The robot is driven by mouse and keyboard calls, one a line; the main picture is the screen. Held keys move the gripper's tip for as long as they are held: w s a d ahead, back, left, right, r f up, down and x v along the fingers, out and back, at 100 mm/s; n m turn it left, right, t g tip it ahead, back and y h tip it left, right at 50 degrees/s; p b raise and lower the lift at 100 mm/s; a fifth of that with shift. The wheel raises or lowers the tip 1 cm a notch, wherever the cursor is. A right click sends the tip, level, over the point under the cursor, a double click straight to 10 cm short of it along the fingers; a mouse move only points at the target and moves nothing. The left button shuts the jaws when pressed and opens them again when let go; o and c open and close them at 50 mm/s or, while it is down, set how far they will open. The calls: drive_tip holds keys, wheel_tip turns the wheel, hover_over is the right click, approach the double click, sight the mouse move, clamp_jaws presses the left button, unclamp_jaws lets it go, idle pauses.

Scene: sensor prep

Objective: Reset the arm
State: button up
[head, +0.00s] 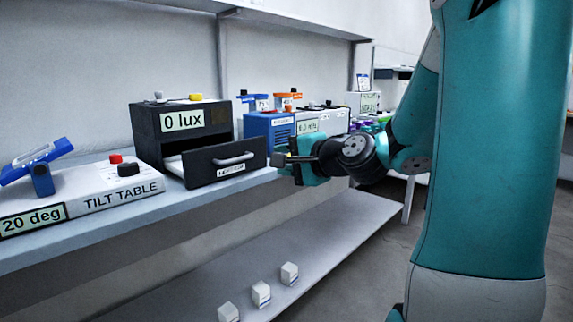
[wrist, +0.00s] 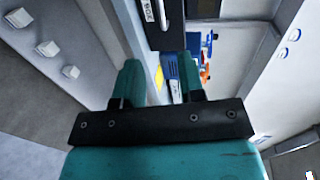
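My arm reaches in from the right in the head view. My gripper (head: 284,161) is just right of the pulled-out drawer front (head: 226,161), beyond the end of its grey handle (head: 235,159). In the wrist view the two teal fingers of my gripper (wrist: 161,72) stand apart with nothing held between them. The black light box (head: 180,140) reads "0 lux", and its drawer is open. Part of its black front and handle shows at the top of the wrist view (wrist: 163,12). I cannot tell how far the fingers are from the handle.
A white tilt table unit (head: 85,194) reading "20 deg" stands on the bench at left. A blue device (head: 272,128) stands behind my gripper. Three small white boxes (head: 261,293) sit on the lower shelf (head: 335,238). Open floor lies at right.

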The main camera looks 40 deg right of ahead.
idle(0.4)
drive_tip(key=s+a+f+n+g+y, duration=0.2)
drive_tip(key=a+f+n+g+y, duration=0.15)
drive_tip(key=a+n, duration=0.45)
drive_tip(key=s+a+f+n+g+y, duration=0.2)
drive_tip(key=a+n+g+y, duration=0.15)
drive_tip(key=a, duration=0.75)
drive_tip(key=s+a+f+n+g+h, duration=0.2)
drive_tip(key=s+a+n+g, duration=0.2)
drive_tip(key=s+n, duration=0.35)
drive_tip(key=s+a+f+n+g+h, duration=0.1)
drive_tip(key=s+a+n+g+h, duration=0.1)
drive_tip(key=s+a+n+g, duration=0.5)
wheel_tip(320, 180, up, 23)
drive_tip(key=d+m+t+p, duration=0.1)
drive_tip(key=d+t+p, duration=0.1)
drive_tip(key=p, duration=2.1)
drive_tip(key=shift+s+f+y, duration=0.15)
drive_tip(key=shift+s+y, duration=0.15)
drive_tip(key=shift+s, duration=0.15)
drive_tip(key=shift+d, duration=0.1)
